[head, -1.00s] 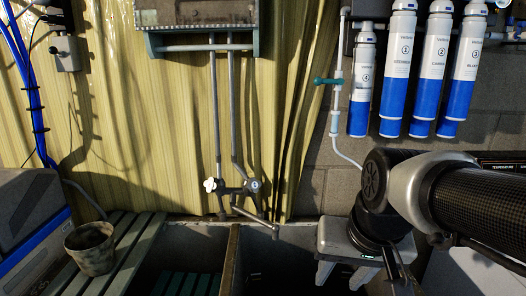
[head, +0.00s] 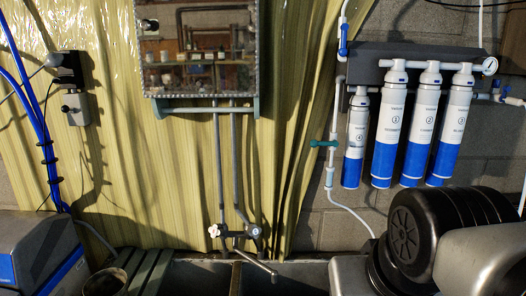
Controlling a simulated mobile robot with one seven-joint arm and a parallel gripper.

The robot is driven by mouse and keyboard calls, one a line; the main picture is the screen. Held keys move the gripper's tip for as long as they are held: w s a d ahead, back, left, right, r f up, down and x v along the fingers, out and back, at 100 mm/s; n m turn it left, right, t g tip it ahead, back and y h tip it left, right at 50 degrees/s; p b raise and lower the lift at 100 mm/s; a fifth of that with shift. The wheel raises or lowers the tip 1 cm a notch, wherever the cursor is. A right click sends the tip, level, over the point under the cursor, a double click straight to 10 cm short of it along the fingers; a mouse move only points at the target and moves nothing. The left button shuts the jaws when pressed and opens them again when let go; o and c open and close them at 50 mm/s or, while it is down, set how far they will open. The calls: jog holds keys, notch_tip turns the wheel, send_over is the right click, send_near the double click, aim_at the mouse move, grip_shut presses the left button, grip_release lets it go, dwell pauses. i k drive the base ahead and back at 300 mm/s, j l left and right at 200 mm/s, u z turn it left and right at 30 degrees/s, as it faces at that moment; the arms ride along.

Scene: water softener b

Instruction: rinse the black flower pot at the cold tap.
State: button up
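A dark, weathered flower pot (head: 105,282) stands on the slatted bench at the lower left; the bottom edge of the head view cuts it off. I see no water running. My arm fills the lower right corner, and my gripper is out of view.
A slatted bench (head: 150,266) adjoins the sink's left side. A mirror cabinet (head: 197,50) hangs above the tap, with two pipes running down. Several blue and white filter cartridges (head: 427,125) and a green-handled valve (head: 325,144) are on the right wall. A blue-grey unit (head: 40,250) stands at left.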

aim_at(254, 231)
jog(key=k+j+u, duration=0.15)
jog(key=u, duration=1.35)
jog(key=z, duration=1.15)
jog(key=j+u, duration=0.2)
jog(key=j, duration=0.6)
jog(key=i+l, duration=0.15)
jog(key=i, duration=0.05)
